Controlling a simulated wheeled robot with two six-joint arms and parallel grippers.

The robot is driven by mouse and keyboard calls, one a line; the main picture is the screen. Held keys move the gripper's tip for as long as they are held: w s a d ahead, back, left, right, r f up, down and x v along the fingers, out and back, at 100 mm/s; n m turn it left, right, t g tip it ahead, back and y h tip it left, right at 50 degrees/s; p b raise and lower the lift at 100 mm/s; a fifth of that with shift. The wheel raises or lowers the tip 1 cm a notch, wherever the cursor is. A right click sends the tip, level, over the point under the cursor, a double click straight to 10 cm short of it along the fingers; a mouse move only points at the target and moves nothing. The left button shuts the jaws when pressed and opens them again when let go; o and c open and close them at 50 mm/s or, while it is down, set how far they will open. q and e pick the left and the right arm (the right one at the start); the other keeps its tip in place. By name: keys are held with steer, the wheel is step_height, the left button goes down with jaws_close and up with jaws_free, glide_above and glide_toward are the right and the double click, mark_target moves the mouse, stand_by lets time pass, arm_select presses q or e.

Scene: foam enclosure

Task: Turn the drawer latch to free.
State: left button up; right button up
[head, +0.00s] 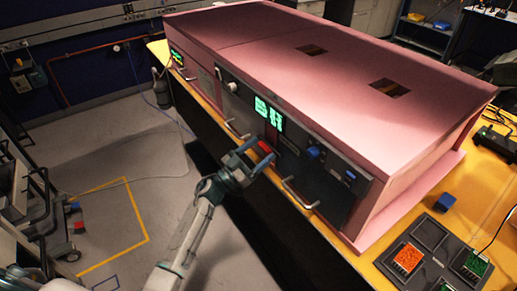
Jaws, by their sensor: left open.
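The pink foam enclosure (270,45) stands on a yellow-topped table, with a dark front panel facing my arm. Drawer handles show low on the front, one left of my gripper (237,131) and one right of it (301,194). A blue knob (314,152) sits on the right part of the panel, and a pale knob (232,87) on the left part. I cannot tell which part is the drawer latch. My left gripper (257,155) is open in front of the panel, near a small red part (266,147); contact is unclear. My right gripper is out of view.
A blue block (444,202) and a dark tray (430,238) with orange and green contents are on the table at right. Green lit displays (268,113) are above my gripper. The floor left of the table is mostly open; a cart (40,215) stands at far left.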

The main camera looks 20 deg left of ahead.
arm_select(q)
steer(key=c, duration=1)
steer(key=shift+m, duration=0.4)
steer(key=m+g+h, duration=0.1)
steer(key=m, duration=0.2)
steer(key=shift+w+m+h+b, duration=0.1)
steer(key=shift+m+h+b, duration=0.2)
steer(key=shift+h+b, duration=0.1)
steer(key=m+g, duration=0.2)
steer(key=m, duration=0.2)
steer(key=m+g+h+b, duration=0.1)
steer(key=m+g, duration=0.1)
steer(key=m, duration=0.2)
steer(key=shift+a+m+g+h+b, duration=0.1)
steer(key=shift+m+g+h+b, duration=0.2)
steer(key=shift+m, duration=0.1)
steer(key=m+g+b, duration=0.1)
steer(key=m+g, duration=0.1)
steer(key=m, duration=0.3)
steer(key=shift+r, duration=0.1)
steer(key=shift+m+g+y+b, duration=0.5)
steer(key=shift+m+y, duration=0.3)
steer(key=shift+m, duration=1.3)
